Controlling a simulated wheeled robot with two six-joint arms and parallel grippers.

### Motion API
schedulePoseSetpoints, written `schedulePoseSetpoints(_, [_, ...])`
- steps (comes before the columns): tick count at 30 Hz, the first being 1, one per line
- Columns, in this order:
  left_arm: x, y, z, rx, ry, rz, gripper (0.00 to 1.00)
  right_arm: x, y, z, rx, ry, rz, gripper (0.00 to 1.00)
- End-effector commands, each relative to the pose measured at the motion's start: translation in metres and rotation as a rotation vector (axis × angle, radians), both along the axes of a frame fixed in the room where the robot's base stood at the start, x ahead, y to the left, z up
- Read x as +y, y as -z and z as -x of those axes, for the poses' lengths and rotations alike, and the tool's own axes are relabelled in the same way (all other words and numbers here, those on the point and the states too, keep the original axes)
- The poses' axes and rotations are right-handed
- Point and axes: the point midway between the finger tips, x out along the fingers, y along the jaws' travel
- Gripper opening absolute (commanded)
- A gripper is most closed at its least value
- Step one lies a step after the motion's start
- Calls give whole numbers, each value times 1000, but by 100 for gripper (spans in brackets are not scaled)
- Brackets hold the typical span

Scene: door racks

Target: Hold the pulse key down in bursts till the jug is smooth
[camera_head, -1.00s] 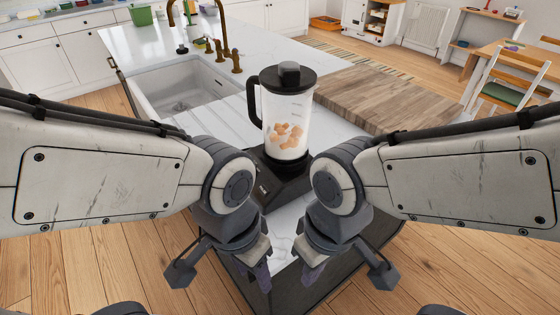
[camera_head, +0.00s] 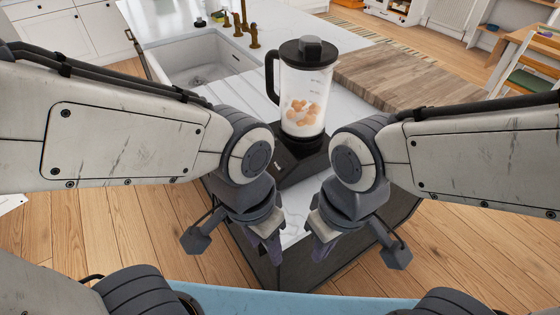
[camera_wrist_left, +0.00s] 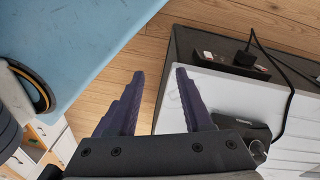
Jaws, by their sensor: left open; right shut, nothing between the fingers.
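The blender jug (camera_head: 301,88) stands upright on its dark base (camera_head: 298,162) on the white counter, with a black lid and a black handle on the left. It holds pale liquid with orange-brown chunks still visible. The base also shows in the left wrist view (camera_wrist_left: 240,128), with a silver round knob at its corner. I cannot make out the pulse key. My left gripper (camera_head: 272,250) is open and empty, in front of the base on the left; its fingers show apart in the left wrist view (camera_wrist_left: 160,73). My right gripper (camera_head: 322,250) is shut and empty, front right.
A sink (camera_head: 195,65) with a brass tap lies behind left. A wooden board (camera_head: 400,80) covers the counter at the back right. In the left wrist view a black cord (camera_wrist_left: 286,105) runs from a socket strip (camera_wrist_left: 243,58) at the counter edge. Open wooden floor lies on both sides.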

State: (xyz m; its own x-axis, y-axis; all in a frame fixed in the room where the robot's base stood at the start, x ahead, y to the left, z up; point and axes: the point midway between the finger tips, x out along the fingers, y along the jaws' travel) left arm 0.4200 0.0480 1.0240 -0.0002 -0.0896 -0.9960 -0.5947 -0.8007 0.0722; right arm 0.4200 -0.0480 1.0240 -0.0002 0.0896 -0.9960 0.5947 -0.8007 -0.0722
Motion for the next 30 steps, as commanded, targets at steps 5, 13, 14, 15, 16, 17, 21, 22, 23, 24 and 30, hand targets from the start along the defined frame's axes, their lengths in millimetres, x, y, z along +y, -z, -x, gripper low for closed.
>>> schedulePoseSetpoints(5, [0,0,0,0,0,0,50,0,0,0,0,0,0,0])
schedulePoseSetpoints(13, [0,0,0,0,0,0,50,0,0,0,0,0,0,0])
schedulePoseSetpoints(14, [0,0,0,0,0,0,50,0,0,0,0,0,0,0])
schedulePoseSetpoints(15, [0,0,0,0,0,0,42,0,0,0,0,0,0,0])
schedulePoseSetpoints(16, [0,0,0,0,0,0,31,0,0,0,0,0,0,0])
schedulePoseSetpoints(17, [0,0,0,0,0,0,19,0,0,0,0,0,0,0])
schedulePoseSetpoints(21, [0,0,0,0,0,0,0,0,0,0,0,0,0,0])
schedulePoseSetpoints(22, [0,0,0,0,0,0,0,0,0,0,0,0,0,0])
schedulePoseSetpoints(23, [0,0,0,0,0,0,0,0,0,0,0,0,0,0])
schedulePoseSetpoints(24, [0,0,0,0,0,0,0,0,0,0,0,0,0,0])
schedulePoseSetpoints(30, [0,0,0,0,0,0,0,0,0,0,0,0,0,0])
